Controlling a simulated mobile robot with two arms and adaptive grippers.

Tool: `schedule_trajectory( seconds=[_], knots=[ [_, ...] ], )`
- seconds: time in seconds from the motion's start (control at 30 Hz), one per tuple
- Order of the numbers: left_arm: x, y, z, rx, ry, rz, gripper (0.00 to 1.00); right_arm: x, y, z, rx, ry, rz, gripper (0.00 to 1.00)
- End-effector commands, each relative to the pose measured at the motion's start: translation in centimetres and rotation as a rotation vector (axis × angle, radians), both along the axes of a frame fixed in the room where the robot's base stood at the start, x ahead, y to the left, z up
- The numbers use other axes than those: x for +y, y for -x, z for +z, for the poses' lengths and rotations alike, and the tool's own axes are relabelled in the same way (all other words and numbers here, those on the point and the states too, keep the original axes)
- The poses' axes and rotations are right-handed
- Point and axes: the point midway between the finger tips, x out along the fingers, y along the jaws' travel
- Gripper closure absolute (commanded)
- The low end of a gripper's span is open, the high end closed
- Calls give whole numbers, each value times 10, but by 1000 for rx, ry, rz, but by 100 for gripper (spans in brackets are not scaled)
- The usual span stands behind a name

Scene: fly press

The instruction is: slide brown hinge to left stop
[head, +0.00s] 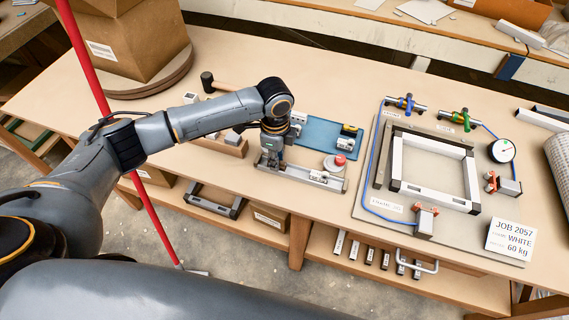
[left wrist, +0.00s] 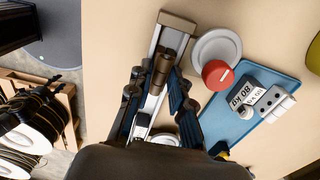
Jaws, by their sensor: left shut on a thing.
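The brown hinge (left wrist: 162,66) shows in the left wrist view between the fingers of my left gripper (left wrist: 157,82), which is shut on it. In the head view my left gripper (head: 268,160) is at the left part of the rail (head: 312,178), and the hinge is hidden or too small to make out there. The near end of the rail is covered by my gripper in the wrist view. My right gripper is not in view.
A round grey base with a red knob (head: 340,160) stands close beside the rail. A blue tray (head: 318,127) lies behind it with small blocks. A mallet (head: 207,82) lies behind my arm. A board with a white frame (head: 434,165) fills the bench's right side.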

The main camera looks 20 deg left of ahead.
Motion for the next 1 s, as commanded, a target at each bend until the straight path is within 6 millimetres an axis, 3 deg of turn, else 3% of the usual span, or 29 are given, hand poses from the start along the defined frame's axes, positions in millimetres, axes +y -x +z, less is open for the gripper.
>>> schedule_trajectory(
  seconds=[0.47, 0.9, 0.93, 1.0],
  knots=[
    [4, 0, 0, -1, 0, 1, 97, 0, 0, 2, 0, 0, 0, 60],
    [24, -1, 1, 0, 0, 1, 97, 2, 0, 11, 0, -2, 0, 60],
    [24, -1, 1, 0, 1, 0, 78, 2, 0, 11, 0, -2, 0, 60],
    [24, -1, 0, -1, 1, -1, 64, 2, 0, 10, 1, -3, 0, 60]
  ],
)
